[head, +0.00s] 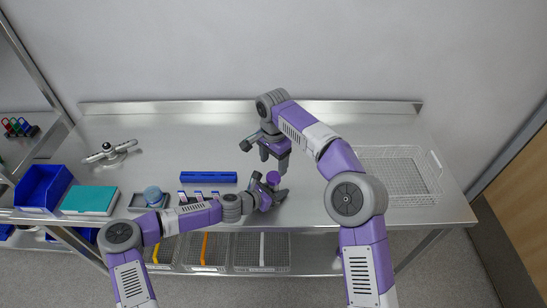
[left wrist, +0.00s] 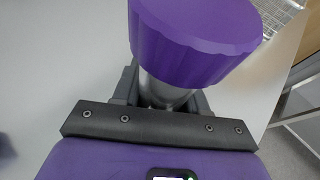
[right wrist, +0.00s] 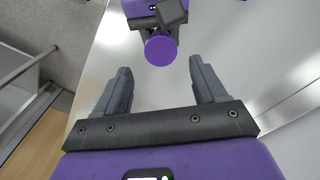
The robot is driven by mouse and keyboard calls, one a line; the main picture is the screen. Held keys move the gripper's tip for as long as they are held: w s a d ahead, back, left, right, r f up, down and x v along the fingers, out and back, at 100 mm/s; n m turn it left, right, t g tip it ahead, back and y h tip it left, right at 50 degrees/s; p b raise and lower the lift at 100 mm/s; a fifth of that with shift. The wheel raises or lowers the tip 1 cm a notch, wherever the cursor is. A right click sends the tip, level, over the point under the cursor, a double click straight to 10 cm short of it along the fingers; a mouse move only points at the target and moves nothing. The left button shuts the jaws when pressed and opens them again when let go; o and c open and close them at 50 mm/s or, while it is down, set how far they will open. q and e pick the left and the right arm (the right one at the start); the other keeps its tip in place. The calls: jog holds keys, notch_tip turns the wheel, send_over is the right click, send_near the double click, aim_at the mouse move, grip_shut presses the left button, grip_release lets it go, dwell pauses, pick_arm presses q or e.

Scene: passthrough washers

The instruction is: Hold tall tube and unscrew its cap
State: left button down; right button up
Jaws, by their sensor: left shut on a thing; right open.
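The tall tube has a ribbed purple cap (left wrist: 195,40) and a grey metallic body (left wrist: 165,92), seen close up in the left wrist view. My left gripper (head: 276,191) is shut on the tube body just below the cap. In the head view the purple cap (head: 273,178) shows at the left gripper's fingertips. My right gripper (head: 273,152) is open and empty, above and behind the cap. In the right wrist view the cap (right wrist: 160,50) lies beyond the open right fingers (right wrist: 160,85), not between them. The lower tube is hidden.
A wire basket (head: 440,185) stands at the right of the steel table. The table's back middle is clear.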

aim_at(274, 176)
pick_arm(q)
jog(key=shift+a+f, duration=0.1)
jog(key=shift+f, duration=0.15)
pick_arm(e)
jog(key=shift+f, duration=3.2)
jog(key=c, duration=1.1)
jog(key=n, duration=0.6)
jog(key=shift+n, duration=0.3)
jog(key=o, duration=1.2)
jog(key=shift+c, duration=0.2)
jog(key=shift+r, duration=0.1)
